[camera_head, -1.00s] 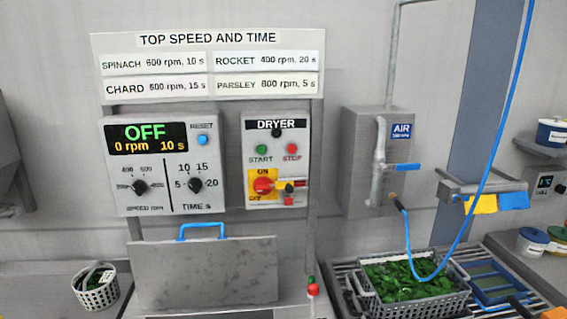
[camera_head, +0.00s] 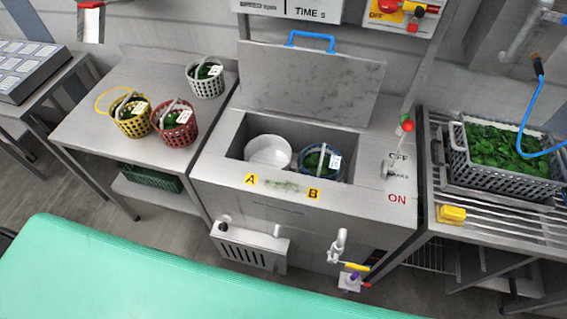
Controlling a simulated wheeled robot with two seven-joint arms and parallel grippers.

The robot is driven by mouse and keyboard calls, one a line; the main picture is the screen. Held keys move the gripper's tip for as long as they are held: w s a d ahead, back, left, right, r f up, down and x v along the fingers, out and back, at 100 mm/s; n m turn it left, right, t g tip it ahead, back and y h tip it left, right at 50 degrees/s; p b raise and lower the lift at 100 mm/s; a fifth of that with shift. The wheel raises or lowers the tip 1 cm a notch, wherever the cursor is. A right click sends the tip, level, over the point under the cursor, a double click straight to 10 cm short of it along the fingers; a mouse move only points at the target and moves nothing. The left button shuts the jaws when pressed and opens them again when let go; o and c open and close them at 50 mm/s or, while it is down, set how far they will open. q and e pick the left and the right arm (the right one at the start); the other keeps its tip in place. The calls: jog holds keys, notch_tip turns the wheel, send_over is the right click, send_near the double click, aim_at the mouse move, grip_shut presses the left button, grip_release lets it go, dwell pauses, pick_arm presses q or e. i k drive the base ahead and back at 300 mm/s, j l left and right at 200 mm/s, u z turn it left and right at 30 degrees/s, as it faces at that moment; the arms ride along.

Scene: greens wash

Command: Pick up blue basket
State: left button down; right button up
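The blue basket (camera_head: 309,165) sits in the right-hand well of the open steel dryer, on the side marked B. It holds dark greens and has a white tag and a pale handle across its top. A white round drum (camera_head: 267,152) fills the left-hand well, on the side marked A. The dryer lid (camera_head: 310,88) with its blue handle stands raised behind the wells. Neither of my grippers shows in the head view.
Yellow (camera_head: 131,124), red (camera_head: 176,131) and grey (camera_head: 206,87) baskets stand on the left table. A grey crate of greens (camera_head: 460,170) is on the right rack beside a yellow block (camera_head: 451,214). A red-tipped lever (camera_head: 407,124) rises at the dryer's right. A green surface (camera_head: 150,275) spans the foreground.

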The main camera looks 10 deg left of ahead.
aim_at(320, 166)
jog(key=j+z, duration=0.15)
jog(key=z, duration=1.25)
jog(key=k+j+z, duration=0.1)
jog(key=k+j, duration=0.15)
jog(key=j, duration=0.2)
jog(key=k+j, duration=0.25)
jog(key=j, duration=0.2)
jog(key=k+j+z, duration=0.15)
jog(key=k+j, duration=0.15)
jog(key=j, duration=0.15)
